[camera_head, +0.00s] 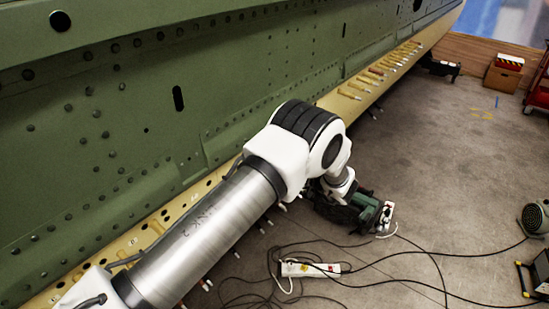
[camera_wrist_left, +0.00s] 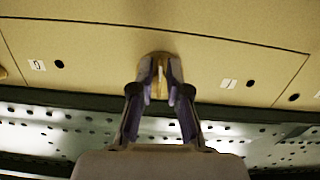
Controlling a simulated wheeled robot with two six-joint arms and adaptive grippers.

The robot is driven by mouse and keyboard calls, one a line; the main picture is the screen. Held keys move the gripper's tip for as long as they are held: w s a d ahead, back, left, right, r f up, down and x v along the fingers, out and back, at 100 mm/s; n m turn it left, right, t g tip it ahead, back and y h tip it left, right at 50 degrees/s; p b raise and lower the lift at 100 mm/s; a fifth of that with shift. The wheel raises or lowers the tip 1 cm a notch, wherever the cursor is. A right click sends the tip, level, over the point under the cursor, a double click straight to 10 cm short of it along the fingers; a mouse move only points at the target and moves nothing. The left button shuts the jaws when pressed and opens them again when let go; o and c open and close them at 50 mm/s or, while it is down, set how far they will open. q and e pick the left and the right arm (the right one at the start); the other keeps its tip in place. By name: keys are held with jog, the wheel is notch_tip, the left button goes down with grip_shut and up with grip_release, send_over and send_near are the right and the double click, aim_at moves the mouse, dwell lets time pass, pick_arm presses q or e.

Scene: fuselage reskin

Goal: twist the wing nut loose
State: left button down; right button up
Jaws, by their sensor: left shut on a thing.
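In the left wrist view, my left gripper (camera_wrist_left: 160,82) reaches up to the tan panel (camera_wrist_left: 90,38) with its two fingers closed around the brass-coloured wing nut (camera_wrist_left: 159,72). The fingers touch it from both sides and hide much of it. The nut sits at the panel's surface; its exact turn angle is hard to tell. In the head view, my left arm comes in from the lower left and bends down; the gripper's fingertips and this nut cannot be made out there. My right gripper is in neither view.
The green riveted fuselage skin (camera_head: 130,100) rises along the left. Several pegs stick out of the tan strip (camera_head: 345,98). A green and black machine (camera_head: 365,212), a white power strip (camera_head: 310,269) and loose cables lie on the floor. Boxes (camera_head: 504,74) stand at the back right.

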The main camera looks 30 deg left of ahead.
pick_arm(q)
jog(key=shift+w+d+r+n+t+y+b, duration=0.15)
jog(key=shift+n+t+b, duration=0.15)
jog(key=shift+n+b, duration=2.95)
jog(key=shift+w+a+r+n+t+y+b, duration=0.1)
jog(key=shift+w+r+n+t+y+b, duration=0.15)
jog(key=shift+n+b, duration=3)
jog(key=shift+w+d+r+n+t+y+b, duration=0.25)
jog(key=shift+n+b, duration=1.15)
jog(key=shift+b, duration=3.65)
jog(key=shift+s+a+f, duration=0.15)
jog(key=shift+a+f, duration=0.05)
jog(key=c, duration=1.2)
grip_release()
jog(key=shift+s, duration=0.1)
jog(key=shift+o, duration=0.2)
jog(key=shift+s+a+r, duration=0.1)
jog(key=shift+a, duration=0.05)
